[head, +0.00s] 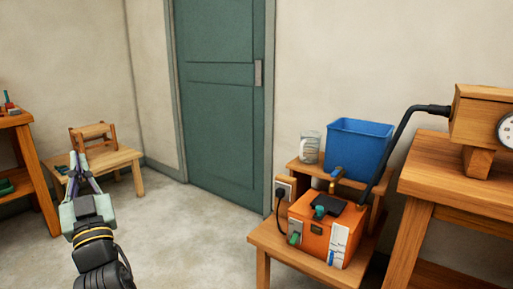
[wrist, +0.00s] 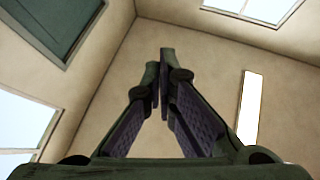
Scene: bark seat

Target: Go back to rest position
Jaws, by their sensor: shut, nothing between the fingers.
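My gripper (head: 77,168) is at the lower left of the head view, raised and pointing up, with its fingertips close together and nothing between them. In the wrist view my gripper (wrist: 159,85) shows its two dark fingers meeting near the tips, against the bare ceiling and upper walls. It appears apart from all furniture. In the head view its fingers overlap the picture of the small wooden table (head: 123,160) behind.
An orange box (head: 316,222) with a cable sits on a low wooden bench (head: 268,238) at right, near a blue bin (head: 358,150) and glass jar (head: 309,147). A wooden table (head: 450,165) stands far right. Floor (head: 185,235) is clear before the green door (head: 220,100).

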